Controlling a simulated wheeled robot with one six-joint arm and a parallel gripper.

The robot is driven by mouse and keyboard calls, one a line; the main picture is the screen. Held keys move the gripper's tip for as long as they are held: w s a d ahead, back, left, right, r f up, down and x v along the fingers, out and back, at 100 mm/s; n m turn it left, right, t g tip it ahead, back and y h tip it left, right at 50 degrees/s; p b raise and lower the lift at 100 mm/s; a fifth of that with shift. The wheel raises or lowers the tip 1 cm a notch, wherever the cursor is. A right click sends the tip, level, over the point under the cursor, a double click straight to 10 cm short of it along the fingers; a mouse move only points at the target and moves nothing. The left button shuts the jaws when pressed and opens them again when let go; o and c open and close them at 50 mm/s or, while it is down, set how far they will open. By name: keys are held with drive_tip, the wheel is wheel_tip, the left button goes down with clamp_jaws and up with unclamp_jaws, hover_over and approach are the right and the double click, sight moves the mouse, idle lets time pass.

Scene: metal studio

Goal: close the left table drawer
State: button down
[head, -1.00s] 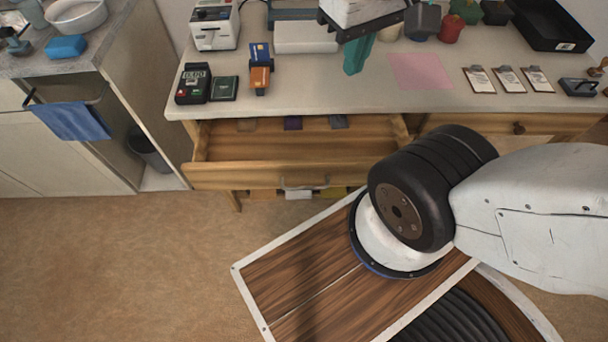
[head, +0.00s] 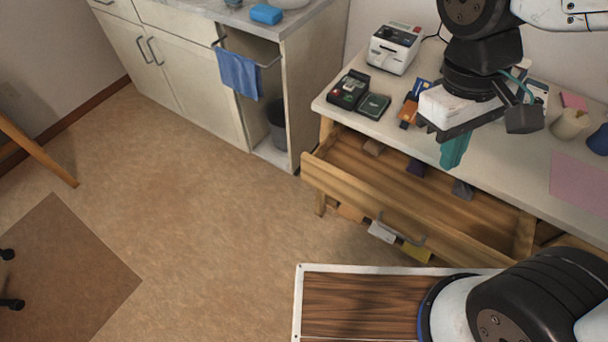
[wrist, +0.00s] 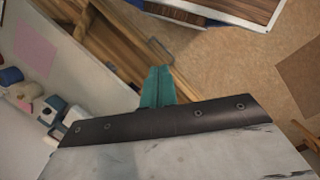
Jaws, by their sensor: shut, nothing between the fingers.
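The left table drawer (head: 400,224) is pulled out from under the white-topped table (head: 478,150). Its wooden front has a grey bar handle (head: 400,229), and a few small things lie inside. My gripper (head: 453,152) has teal fingers, shut and empty, and appears above the drawer's back part near the table edge. In the wrist view the teal fingers (wrist: 157,86) overlap the drawer's wooden edge, and the handle (wrist: 160,50) lies just beyond them. I cannot tell how high the fingers are above the drawer.
A card terminal (head: 348,90), a dark box (head: 374,106) and a white printer (head: 395,48) stand at the table's left end. A grey cabinet (head: 190,80) with a blue towel (head: 239,74) is to the left. Floor in front is clear.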

drive_tip(key=w+a+f+n+t+h, duration=0.3)
drive_tip(key=a+f+n+t+h, duration=0.55)
drive_tip(key=a+f+n, duration=1.55)
drive_tip(key=t+y, duration=0.4)
drive_tip(key=y, duration=0.1)
approach(309, 171)
wheel_tip(309, 171, down, 4)
drive_tip(key=w, duration=0.2)
drive_tip(key=shift+w+d+r+n+h, duration=0.15)
drive_tip(key=shift+w+d+n, duration=0.05)
drive_tip(key=shift+w+d, duration=0.3)
drive_tip(key=shift+w+d+r+n+h, duration=0.1)
drive_tip(key=shift+w+d+r+n, duration=0.1)
drive_tip(key=shift+w+d, duration=0.5)
drive_tip(key=shift+w, duration=0.25)
drive_tip(key=shift+w, duration=0.15)
